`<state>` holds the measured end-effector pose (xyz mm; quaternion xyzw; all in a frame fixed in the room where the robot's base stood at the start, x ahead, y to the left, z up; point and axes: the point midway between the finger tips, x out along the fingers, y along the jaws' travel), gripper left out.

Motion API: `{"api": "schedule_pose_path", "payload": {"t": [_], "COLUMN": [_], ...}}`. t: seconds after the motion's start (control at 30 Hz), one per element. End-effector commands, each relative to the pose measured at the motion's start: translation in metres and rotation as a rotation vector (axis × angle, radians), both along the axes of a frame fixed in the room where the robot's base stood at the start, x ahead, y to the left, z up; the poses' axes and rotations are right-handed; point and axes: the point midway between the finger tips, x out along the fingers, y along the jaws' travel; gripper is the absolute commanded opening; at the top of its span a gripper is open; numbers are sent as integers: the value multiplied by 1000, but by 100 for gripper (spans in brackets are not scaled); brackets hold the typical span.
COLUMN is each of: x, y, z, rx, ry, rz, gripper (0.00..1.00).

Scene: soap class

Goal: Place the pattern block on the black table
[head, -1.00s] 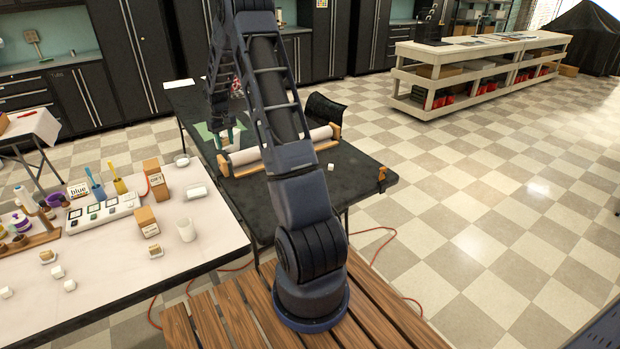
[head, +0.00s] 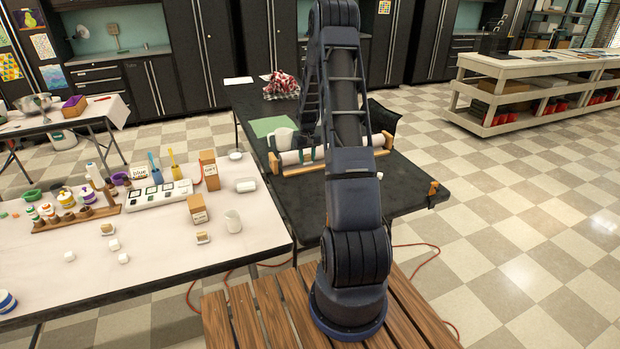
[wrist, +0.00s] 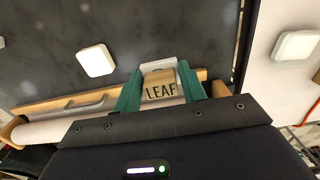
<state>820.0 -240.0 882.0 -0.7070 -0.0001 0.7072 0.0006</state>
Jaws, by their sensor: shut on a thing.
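The pattern block, a tan block marked LEAF (wrist: 160,88), is between the two green fingers of my gripper (wrist: 161,84) in the wrist view. My gripper is shut on it. The dark top of the black table (wrist: 50,35) lies beneath them; I cannot tell how far below the block is. In the head view the black table (head: 405,185) stands behind the white table, and my arm hides part of it. There my gripper is mostly hidden behind the arm near the paper roll, and the block cannot be made out.
A paper roll on a wooden holder (head: 290,170) crosses the black table. A green sheet (head: 268,126) and a red-and-white cloth (head: 281,84) lie farther back. A white square piece (wrist: 96,60) lies near my gripper. The white table (head: 160,245) holds bottles, boxes and blocks.

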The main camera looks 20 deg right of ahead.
Motion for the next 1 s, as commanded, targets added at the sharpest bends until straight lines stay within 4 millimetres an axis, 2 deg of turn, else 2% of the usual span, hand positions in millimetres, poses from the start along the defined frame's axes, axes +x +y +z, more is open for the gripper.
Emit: {"api": "schedule_pose_path", "payload": {"t": [0.1,0.3,0.57,0.8,1.0], "x": [0,0,0,0,1], "y": [0,0,0,0,0], "z": [-27,-57,-71,-103,-106], "rx": [1,0,0,0,-1], "ry": [2,2,0,2,-1], "rz": [0,0,0,0,0], "gripper": [19,19,19,19,19]}}
